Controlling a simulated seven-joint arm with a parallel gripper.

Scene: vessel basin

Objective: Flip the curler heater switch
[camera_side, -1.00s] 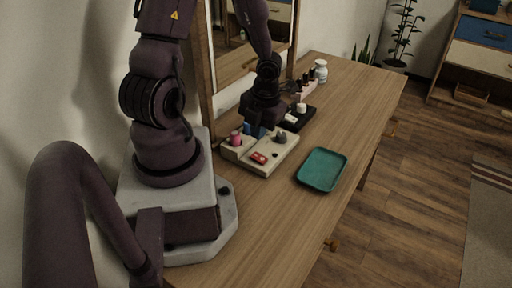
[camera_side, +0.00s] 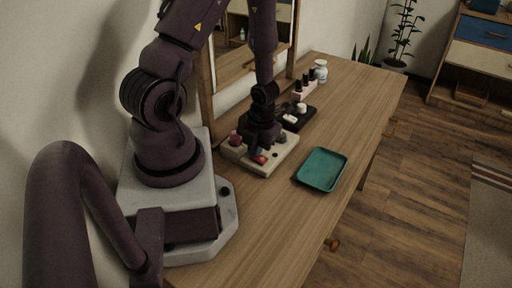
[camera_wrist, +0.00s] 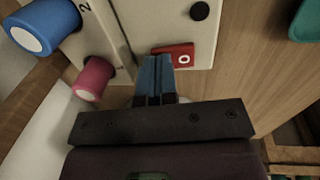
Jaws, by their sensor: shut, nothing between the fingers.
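The curler heater unit (camera_side: 287,153) is a cream box on the wooden table; it also shows in the wrist view (camera_wrist: 135,22). A red rocker switch (camera_wrist: 185,55) marked with a white "O" sits on its panel. In the side view the red switch (camera_side: 260,160) is partly hidden by my gripper (camera_side: 259,154). My gripper (camera_wrist: 157,62) is shut and empty, with blue fingertips at the left end of the switch; I cannot tell whether they touch it. A blue roller (camera_wrist: 42,25) and a pink roller (camera_wrist: 93,78) stand on the unit's left part.
A teal tray (camera_side: 322,170) lies on the table to the right of the unit. A black tray (camera_side: 309,117) with white items, several dark bottles (camera_side: 305,78) and a white jar (camera_side: 320,70) stand behind. A mirror (camera_side: 206,85) is along the wall.

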